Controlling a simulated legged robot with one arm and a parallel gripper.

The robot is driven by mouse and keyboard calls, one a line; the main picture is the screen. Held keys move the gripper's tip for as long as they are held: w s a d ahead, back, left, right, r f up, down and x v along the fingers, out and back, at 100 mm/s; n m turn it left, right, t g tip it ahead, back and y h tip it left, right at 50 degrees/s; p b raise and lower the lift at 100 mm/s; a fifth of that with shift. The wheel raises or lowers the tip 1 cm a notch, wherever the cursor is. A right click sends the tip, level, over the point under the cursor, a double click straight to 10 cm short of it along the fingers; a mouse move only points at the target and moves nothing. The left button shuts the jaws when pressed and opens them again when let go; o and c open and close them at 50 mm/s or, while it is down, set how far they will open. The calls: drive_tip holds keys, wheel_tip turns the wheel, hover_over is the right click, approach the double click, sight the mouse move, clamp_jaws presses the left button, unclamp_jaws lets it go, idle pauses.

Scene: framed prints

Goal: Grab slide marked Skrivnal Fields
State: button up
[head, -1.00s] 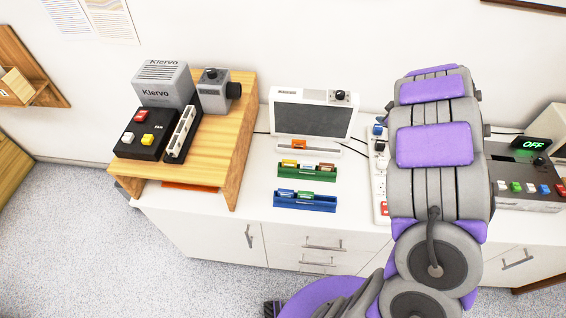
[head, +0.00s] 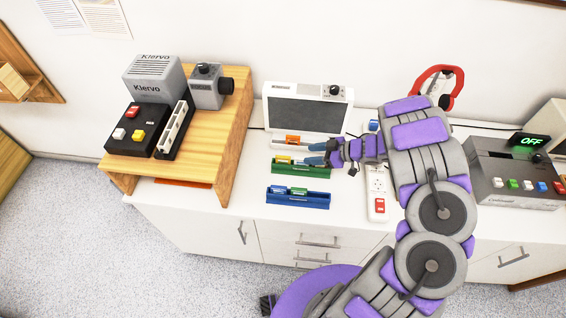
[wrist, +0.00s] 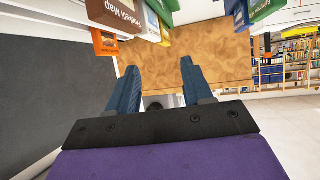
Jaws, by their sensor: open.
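A green rack (head: 300,173) holding several slides stands in front of the grey-screened viewer (head: 306,108). A blue rack (head: 298,201) with blue and green slides stands nearer the front edge. An orange slide (head: 292,140) sits at the viewer's base. My gripper (head: 308,154) is open and empty, reaching in from the right just above the green rack and hiding part of its slides. In the wrist view my blue fingers (wrist: 158,75) are apart. A brown slide reading "Prodell Map" (wrist: 117,15) shows near the top. No label reading Skrivnal Fields is legible.
A wooden stand (head: 190,135) with a grey projector and a button box is at left. A white power strip (head: 377,190) lies right of the racks. A grey device reading OFF (head: 515,175) stands at right. The counter front near the blue rack is clear.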

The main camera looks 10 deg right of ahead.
sight(285, 157)
drive_tip(key=x, duration=0.5)
drive_tip(key=shift+a+f+b, duration=0.1)
drive_tip(key=shift+a+b, duration=0.05)
drive_tip(key=shift+b, duration=0.25)
drive_tip(key=shift+b+x, duration=0.7)
drive_tip(key=shift+x, duration=1.95)
drive_tip(key=shift+s+a+r, duration=0.1)
drive_tip(key=shift+a+r, duration=0.1)
drive_tip(key=shift+r, duration=0.05)
drive_tip(key=shift+c, duration=0.3)
clamp_jaws()
